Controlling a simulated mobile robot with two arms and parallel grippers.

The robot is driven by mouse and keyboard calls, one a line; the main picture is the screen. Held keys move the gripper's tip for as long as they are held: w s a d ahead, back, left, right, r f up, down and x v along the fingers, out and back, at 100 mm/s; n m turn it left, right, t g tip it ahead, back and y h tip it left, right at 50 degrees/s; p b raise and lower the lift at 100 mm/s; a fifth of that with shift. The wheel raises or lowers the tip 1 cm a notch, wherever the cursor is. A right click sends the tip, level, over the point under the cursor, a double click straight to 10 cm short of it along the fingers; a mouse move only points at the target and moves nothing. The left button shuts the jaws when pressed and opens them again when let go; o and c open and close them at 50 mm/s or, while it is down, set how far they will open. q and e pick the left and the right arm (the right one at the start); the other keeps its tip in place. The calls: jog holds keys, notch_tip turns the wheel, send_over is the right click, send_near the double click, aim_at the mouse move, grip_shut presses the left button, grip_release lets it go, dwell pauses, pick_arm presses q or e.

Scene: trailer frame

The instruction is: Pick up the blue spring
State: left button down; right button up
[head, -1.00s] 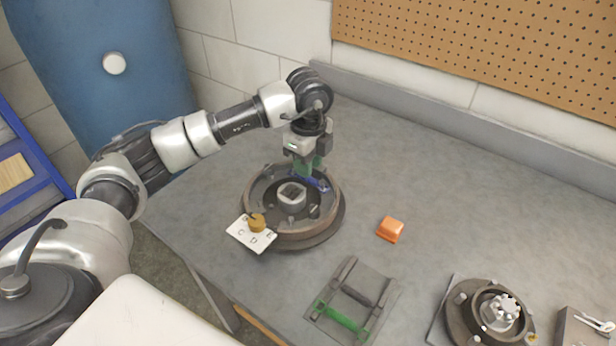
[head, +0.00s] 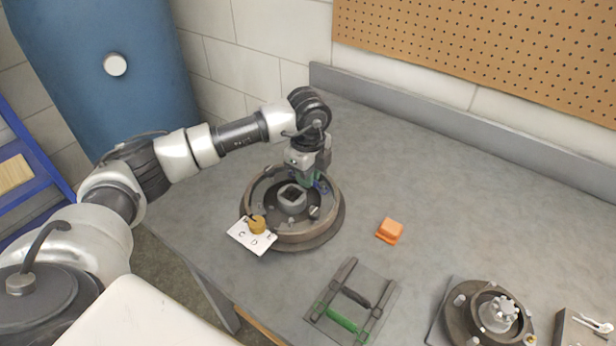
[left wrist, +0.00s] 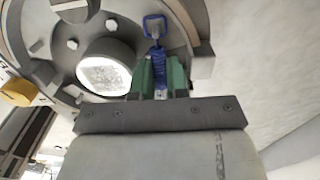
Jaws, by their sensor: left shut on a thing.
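The blue spring (left wrist: 157,62) lies between the green fingers of my left gripper (left wrist: 159,76) in the left wrist view. Its hooked end loops around a post inside the round drum. In the head view, my left gripper (head: 308,180) is shut on the spring over the far right part of the drum (head: 277,237). The spring shows there only as a small blue bit (head: 321,187), mostly hidden by the fingers. My right gripper is not in view.
A white lettered card (head: 241,236) with a brass knob (head: 257,224) sits at the drum's near left edge. An orange block (head: 390,231), a rack with a green bar (head: 343,319) and a smaller hub assembly (head: 462,325) stand to the right. The back of the table is clear.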

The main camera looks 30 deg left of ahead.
pick_arm(q)
jog(key=shift+r, duration=0.55)
notch_tip(320, 180, up, 3)
jog(key=shift+f+b, duration=0.2)
jog(key=shift+b, duration=0.1)
jog(key=d+r, duration=1)
jog(key=d, duration=0.1)
jog(key=shift+d+p, duration=0.35)
